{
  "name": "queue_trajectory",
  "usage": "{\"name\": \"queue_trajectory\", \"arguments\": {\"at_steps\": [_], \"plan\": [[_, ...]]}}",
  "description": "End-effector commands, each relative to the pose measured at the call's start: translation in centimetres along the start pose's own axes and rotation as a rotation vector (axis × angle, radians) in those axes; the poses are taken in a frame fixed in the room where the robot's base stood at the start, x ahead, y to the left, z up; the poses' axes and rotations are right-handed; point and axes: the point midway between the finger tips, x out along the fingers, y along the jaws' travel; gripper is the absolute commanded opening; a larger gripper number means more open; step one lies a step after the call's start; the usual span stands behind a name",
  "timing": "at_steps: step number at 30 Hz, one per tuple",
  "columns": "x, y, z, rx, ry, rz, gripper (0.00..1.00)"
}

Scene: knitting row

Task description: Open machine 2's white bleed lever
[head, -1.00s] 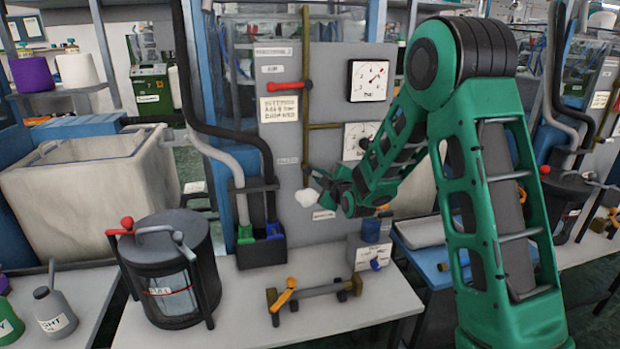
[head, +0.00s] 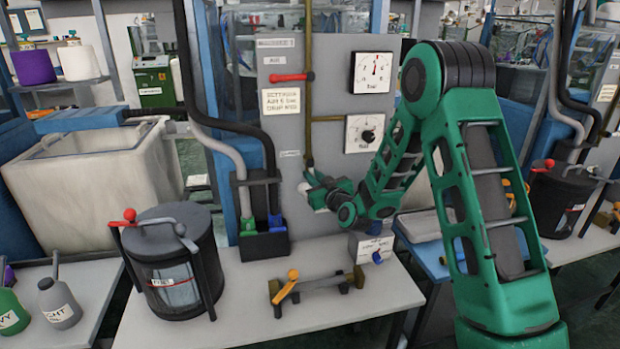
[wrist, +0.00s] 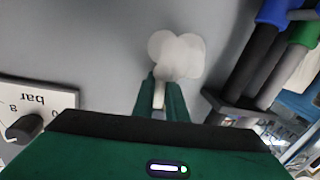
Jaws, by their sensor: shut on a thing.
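The white bleed lever (wrist: 177,54) shows in the wrist view as a rounded white knob with a white stem between my fingers. My gripper (wrist: 161,98) is shut on that stem, close to the grey panel. In the head view my gripper (head: 322,193) is low on the panel, at the bottom of the brass pipe (head: 309,130). It hides most of the white lever (head: 303,188) there. The lever's exact angle cannot be told.
A red lever (head: 290,77) lies horizontal on the pipe higher up. Two gauges (head: 372,73) (head: 364,133) are to its right. A black pot (head: 175,262) and a brass fitting with an orange lever (head: 289,283) stand on the bench below.

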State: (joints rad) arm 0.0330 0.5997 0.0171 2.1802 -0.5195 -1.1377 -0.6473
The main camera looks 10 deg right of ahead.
Motion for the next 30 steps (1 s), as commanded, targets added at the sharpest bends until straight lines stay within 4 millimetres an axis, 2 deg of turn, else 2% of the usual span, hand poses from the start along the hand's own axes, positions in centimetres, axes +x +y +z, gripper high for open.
{"name": "queue_trajectory", "arguments": {"at_steps": [1, 10, 27, 28, 30], "plan": [[-0.1, 0.4, 0.8, 0.023, -0.009, 0.007, 0.0], [0.0, -0.5, 0.6, 0.138, 0.016, 0.003, 0.0], [0.1, -0.9, 0.5, 0.166, 0.022, -0.001, 0.0], [0.1, -0.9, 0.5, 0.166, 0.022, -0.002, 0.19], [0.1, -1.0, 0.4, 0.166, 0.023, -0.002, 0.31]]}}
